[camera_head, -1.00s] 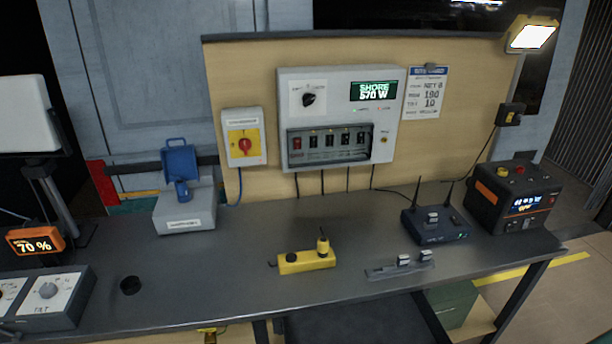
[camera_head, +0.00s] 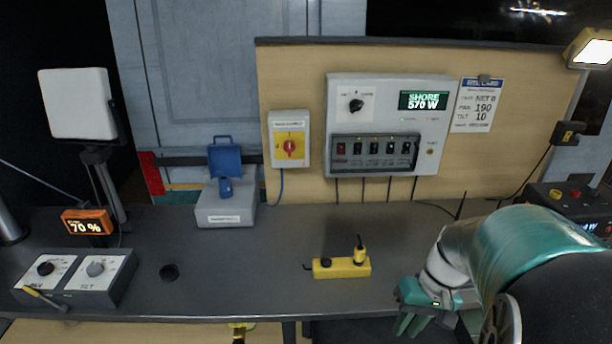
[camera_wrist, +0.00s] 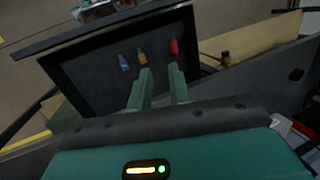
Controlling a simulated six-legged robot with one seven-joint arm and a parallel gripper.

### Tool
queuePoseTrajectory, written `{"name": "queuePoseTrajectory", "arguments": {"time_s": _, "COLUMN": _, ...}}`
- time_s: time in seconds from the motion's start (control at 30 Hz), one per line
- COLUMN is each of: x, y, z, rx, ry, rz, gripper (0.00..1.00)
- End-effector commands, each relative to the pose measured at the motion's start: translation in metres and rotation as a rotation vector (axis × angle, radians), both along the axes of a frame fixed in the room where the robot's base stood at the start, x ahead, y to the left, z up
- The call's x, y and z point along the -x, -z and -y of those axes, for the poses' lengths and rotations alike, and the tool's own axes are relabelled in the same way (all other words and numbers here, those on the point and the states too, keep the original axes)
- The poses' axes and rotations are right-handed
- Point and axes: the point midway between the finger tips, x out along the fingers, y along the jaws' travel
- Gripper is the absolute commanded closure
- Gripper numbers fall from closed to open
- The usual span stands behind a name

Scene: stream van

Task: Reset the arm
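My teal arm comes in from the right edge in the head view and bends down toward the bench front. My gripper (camera_head: 412,322) hangs at the front edge of the bench, right of the yellow block (camera_head: 342,267), apart from it. In the wrist view my gripper (camera_wrist: 159,74) shows two green fingers with a gap between them and nothing held. Beyond the fingers is a dark panel (camera_wrist: 90,75) with a blue (camera_wrist: 124,62), an orange (camera_wrist: 142,57) and a red (camera_wrist: 174,46) plug-like piece. My arm hides the bench's right part.
The grey bench (camera_head: 250,285) has free room at its middle front. A grey box with a blue flap (camera_head: 226,203), a dial box (camera_head: 75,275) and a 70 % display (camera_head: 87,222) stand left. A breaker panel (camera_head: 387,125) and red-knob switch (camera_head: 289,140) are on the back board.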

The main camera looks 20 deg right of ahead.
Motion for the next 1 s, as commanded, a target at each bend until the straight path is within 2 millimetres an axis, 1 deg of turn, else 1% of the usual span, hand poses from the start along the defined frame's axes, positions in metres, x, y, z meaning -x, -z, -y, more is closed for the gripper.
{"name": "queuePoseTrajectory", "arguments": {"time_s": 0.03, "x": -0.008, "y": -0.013, "z": -0.015, "rx": 0.052, "ry": -0.037, "rz": 0.029, "gripper": 0.80}}
{"name": "queuePoseTrajectory", "arguments": {"time_s": 0.23, "x": -0.026, "y": -0.056, "z": -0.069, "rx": 0.223, "ry": -0.128, "rz": 0.158, "gripper": 0.80}}
{"name": "queuePoseTrajectory", "arguments": {"time_s": 0.4, "x": -0.030, "y": -0.091, "z": -0.116, "rx": 0.323, "ry": -0.190, "rz": 0.317, "gripper": 0.80}}
{"name": "queuePoseTrajectory", "arguments": {"time_s": 0.53, "x": -0.026, "y": -0.114, "z": -0.147, "rx": 0.363, "ry": -0.221, "rz": 0.442, "gripper": 0.80}}
{"name": "queuePoseTrajectory", "arguments": {"time_s": 0.6, "x": -0.024, "y": -0.122, "z": -0.158, "rx": 0.371, "ry": -0.230, "rz": 0.492, "gripper": 0.80}}
{"name": "queuePoseTrajectory", "arguments": {"time_s": 0.7, "x": -0.021, "y": -0.129, "z": -0.167, "rx": 0.376, "ry": -0.238, "rz": 0.536, "gripper": 0.80}}
{"name": "queuePoseTrajectory", "arguments": {"time_s": 1.0, "x": -0.020, "y": -0.131, "z": -0.169, "rx": 0.376, "ry": -0.235, "rz": 0.546, "gripper": 0.80}}
